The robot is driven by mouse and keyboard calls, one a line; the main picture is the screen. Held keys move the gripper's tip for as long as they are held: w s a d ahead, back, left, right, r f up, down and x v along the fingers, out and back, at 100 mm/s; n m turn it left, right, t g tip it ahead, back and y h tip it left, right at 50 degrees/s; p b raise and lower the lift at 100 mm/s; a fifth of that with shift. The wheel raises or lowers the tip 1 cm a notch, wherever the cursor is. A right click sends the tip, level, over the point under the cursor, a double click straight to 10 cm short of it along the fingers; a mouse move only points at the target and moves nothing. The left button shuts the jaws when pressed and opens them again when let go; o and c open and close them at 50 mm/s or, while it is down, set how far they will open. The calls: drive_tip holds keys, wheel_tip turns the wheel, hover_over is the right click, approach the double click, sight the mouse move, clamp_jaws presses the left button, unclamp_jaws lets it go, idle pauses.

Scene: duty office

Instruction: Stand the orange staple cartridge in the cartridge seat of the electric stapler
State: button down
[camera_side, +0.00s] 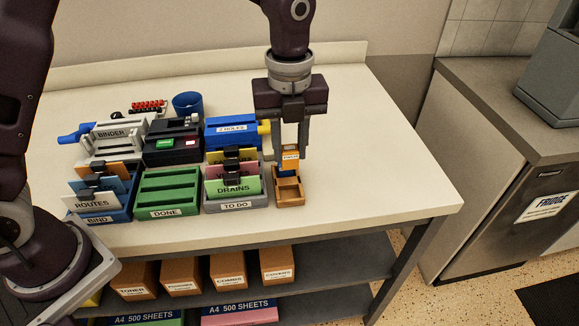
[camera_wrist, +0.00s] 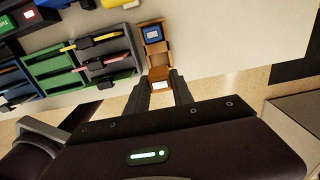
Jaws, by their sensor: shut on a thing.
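The orange staple cartridge (camera_side: 291,161) is upright between the fingers of my gripper (camera_side: 291,152), which is shut on it. In the wrist view the cartridge (camera_wrist: 160,73) shows between the fingertips, with a pale patch on its near face. It is over or just inside the small wooden tray (camera_side: 289,198); I cannot tell whether it touches the tray. The electric stapler appears to be the dark machine (camera_side: 173,143) with a green label, left of the blue punch. Its cartridge seat cannot be made out clearly.
A blue block (camera_wrist: 153,34) sits in a compartment of the tray. The blue "2 HOLES" punch (camera_side: 231,131) stands close left of my gripper. The grey TO DO rack (camera_side: 236,206), green DONE rack (camera_side: 168,192) and binder (camera_side: 112,139) crowd the left. The table's right side is clear.

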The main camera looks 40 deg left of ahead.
sight(290, 148)
wheel_tip(290, 148, up, 7)
drive_tip(key=shift+f, duration=0.2)
drive_tip(key=s+a, duration=0.1)
drive_tip(key=a, duration=3.3)
drive_tip(key=shift+s+a+f, duration=0.1)
drive_tip(key=shift+a+f, duration=0.05)
drive_tip(key=shift+f, duration=3.05)
drive_tip(key=shift+s+a+f, duration=0.1)
drive_tip(key=shift+f, duration=3.1)
drive_tip(key=c, duration=1)
unclamp_jaws()
drive_tip(key=shift+r, duration=0.15)
